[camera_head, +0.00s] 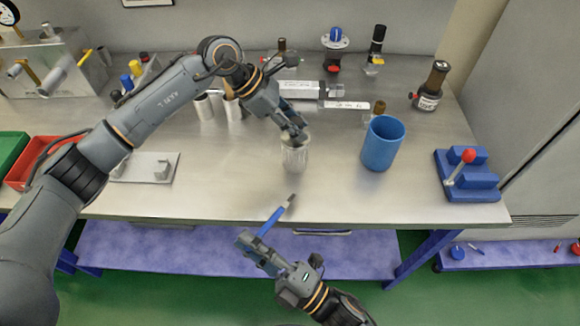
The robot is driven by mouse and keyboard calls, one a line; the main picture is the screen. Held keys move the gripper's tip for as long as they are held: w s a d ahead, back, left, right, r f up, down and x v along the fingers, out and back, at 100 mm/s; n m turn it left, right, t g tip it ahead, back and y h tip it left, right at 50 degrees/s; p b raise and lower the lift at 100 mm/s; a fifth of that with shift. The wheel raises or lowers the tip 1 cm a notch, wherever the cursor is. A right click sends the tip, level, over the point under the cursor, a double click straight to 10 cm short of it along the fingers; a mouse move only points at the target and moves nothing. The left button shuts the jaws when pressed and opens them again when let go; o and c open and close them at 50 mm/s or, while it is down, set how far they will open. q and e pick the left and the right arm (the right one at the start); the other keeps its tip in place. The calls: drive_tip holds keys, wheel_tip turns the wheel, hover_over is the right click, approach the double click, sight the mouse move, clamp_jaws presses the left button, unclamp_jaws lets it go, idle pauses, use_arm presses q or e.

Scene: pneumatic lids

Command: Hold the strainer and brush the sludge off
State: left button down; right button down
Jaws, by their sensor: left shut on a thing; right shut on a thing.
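The strainer (295,157) is a pale grey mesh cup, upright at the middle of the steel bench. My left gripper (297,134) reaches down to its rim from above and is shut on it. I cannot tell whether the strainer's base touches the bench. The brush (272,218) has a blue handle and a grey-brown tip pointing up and right. My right gripper (250,242) is shut on the handle's lower end, in front of the bench edge. The brush tip is apart from the strainer, below it in the picture. Sludge on the strainer is too small to tell.
A blue cup (382,143) stands right of the strainer. A blue clamp fixture with a red knob (468,156) is at the right end. Dark bottles (431,86) and small parts line the back. A metal plate (145,166) and red bin (25,172) are left. The front middle bench is clear.

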use_arm(q)
drive_tip(key=c, duration=1)
unclamp_jaws()
drive_tip(key=shift+o, duration=0.2)
drive_tip(key=v, duration=1.2)
